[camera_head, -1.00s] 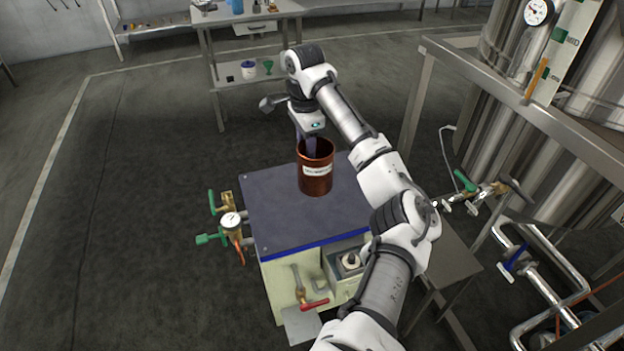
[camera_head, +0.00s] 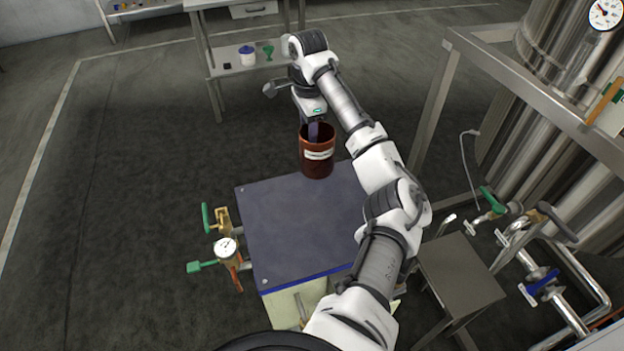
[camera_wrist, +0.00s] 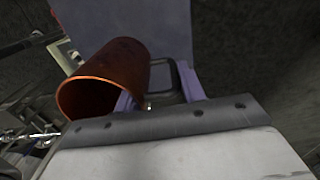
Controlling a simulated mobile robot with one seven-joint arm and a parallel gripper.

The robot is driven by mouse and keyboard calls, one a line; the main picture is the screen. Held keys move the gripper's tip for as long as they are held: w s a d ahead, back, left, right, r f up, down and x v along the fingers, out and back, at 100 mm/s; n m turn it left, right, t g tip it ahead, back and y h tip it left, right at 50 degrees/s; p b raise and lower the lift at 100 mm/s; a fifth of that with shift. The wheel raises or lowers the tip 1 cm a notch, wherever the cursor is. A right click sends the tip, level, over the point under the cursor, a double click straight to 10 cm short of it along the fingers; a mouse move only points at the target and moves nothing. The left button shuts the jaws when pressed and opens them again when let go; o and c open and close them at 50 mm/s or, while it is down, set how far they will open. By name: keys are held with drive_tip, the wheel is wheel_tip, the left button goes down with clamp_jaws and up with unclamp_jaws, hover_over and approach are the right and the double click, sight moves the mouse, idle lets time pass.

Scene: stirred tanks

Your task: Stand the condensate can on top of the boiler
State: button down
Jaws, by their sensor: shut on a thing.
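The condensate can (camera_head: 317,158) is a copper-brown open cylinder with a white label. It is upright in the head view, at the far edge of the boiler's top. The boiler (camera_head: 295,235) is a cream box with a flat slate-blue top. My gripper (camera_head: 314,132) is shut on the can at its rim side; the can (camera_wrist: 110,78) also shows in the wrist view, with a dark loop beside the fingers. The exact grip is partly hidden. The boiler top (camera_wrist: 165,22) shows beyond the can there. I cannot tell whether the can's base touches the top.
A gauge (camera_head: 226,246) and green-handled valves (camera_head: 205,267) stick out on the boiler's left. A small steel table (camera_head: 455,270) stands at its right, near pipes and a steel tank (camera_head: 500,140). A shelved bench (camera_head: 245,80) stands behind. The boiler's top is otherwise clear.

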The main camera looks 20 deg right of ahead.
drive_tip(key=shift+f+b, duration=1.1)
drive_tip(key=shift+f, duration=6.45)
drive_tip(key=shift+f, duration=0.15)
drive_tip(key=c, duration=0.9)
unclamp_jaws()
drive_tip(key=shift+o, duration=0.2)
wheel_tip(320, 180, up, 12)
drive_tip(key=shift+r+p, duration=0.15)
drive_tip(key=shift+p, duration=0.8)
